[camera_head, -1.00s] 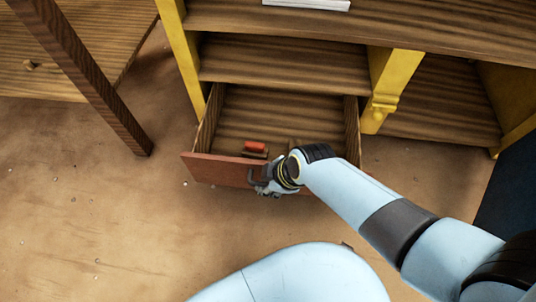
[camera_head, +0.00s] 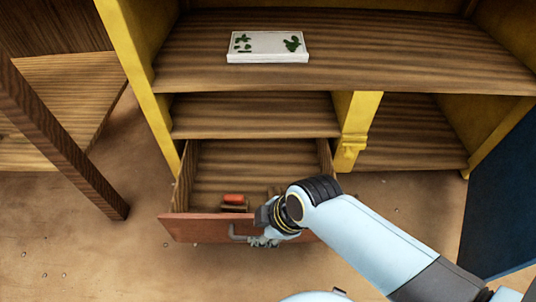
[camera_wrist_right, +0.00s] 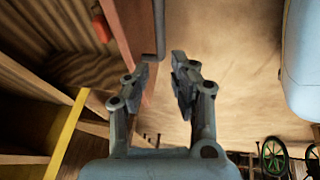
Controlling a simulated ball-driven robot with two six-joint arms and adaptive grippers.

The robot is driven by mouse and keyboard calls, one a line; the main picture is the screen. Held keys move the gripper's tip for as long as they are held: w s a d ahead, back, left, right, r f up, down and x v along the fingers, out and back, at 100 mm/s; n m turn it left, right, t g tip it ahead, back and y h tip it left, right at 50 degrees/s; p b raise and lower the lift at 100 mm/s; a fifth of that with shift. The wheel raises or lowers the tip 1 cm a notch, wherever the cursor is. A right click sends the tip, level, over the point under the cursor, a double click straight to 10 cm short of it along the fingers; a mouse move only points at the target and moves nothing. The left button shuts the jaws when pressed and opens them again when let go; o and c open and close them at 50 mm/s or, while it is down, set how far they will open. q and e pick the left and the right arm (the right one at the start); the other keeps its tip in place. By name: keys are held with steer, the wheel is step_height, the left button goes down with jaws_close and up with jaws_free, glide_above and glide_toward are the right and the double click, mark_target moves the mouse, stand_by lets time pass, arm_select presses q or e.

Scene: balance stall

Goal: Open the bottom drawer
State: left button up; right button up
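The bottom drawer (camera_head: 200,228) stands pulled out of the stall, its reddish front facing me and its wooden inside showing. Its grey handle (camera_head: 236,233) is on the front, and the handle's bar (camera_wrist_right: 158,30) also shows in the right wrist view. My right gripper (camera_head: 262,240) is at the drawer front, just right of the handle's visible part. In the wrist view its two fingers (camera_wrist_right: 164,66) are apart with nothing between them, and the handle bar lies just beyond the tips. My left gripper is out of view.
A red item on a small wooden block (camera_head: 234,200) lies inside the drawer. A white tray with green pieces (camera_head: 268,47) rests on the counter above. A dark wooden post (camera_head: 65,140) stands at left, a dark blue panel (camera_head: 505,200) at right. Floor in front is clear.

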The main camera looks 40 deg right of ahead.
steer(key=v, duration=0.4)
steer(key=shift+r, duration=0.2)
